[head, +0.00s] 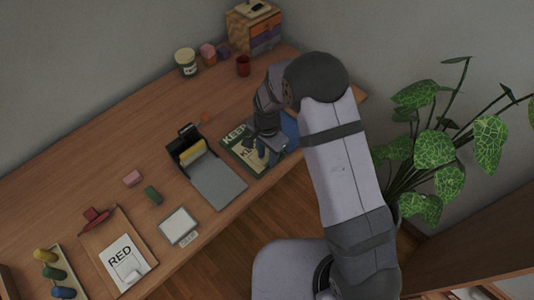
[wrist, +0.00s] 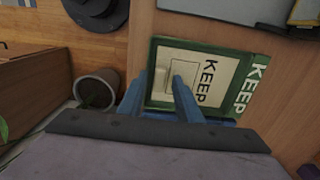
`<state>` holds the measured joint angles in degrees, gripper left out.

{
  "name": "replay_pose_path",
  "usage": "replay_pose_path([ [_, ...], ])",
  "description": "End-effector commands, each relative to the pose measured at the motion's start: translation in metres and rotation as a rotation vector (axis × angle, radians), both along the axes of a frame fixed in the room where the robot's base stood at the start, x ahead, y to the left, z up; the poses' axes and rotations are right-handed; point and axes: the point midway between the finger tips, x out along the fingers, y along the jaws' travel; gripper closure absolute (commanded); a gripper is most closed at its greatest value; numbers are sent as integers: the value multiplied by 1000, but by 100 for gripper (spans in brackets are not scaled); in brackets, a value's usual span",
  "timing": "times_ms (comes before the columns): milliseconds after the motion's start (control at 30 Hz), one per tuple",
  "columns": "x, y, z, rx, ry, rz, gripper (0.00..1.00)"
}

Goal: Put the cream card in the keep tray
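The keep tray (head: 233,157) is on the right part of the desk, with a green rim marked KEEP; it also shows in the wrist view (wrist: 243,58). Its cream inside bears a second KEEP. A cream, thin-outlined rectangle that looks like the cream card (wrist: 183,60) lies flat inside the tray, away from the lettering. My gripper (head: 266,150) is over the tray. In the wrist view its two blue fingers (wrist: 160,73) are apart, with nothing seen clamped between them. The right fingertip overlaps the card's edge in the picture; I cannot tell whether they touch.
A plant (head: 440,140) is at right.

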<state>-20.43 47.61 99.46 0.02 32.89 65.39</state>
Motion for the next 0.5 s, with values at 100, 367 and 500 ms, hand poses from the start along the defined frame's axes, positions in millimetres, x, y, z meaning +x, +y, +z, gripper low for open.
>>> replay_pose_path([
  [100, 0, 0, 4, 0, 0, 0, 68],
  [367, 1, 0, 28, 1, -4, 0, 68],
  [500, 2, 1, 52, 2, -6, 0, 68],
])
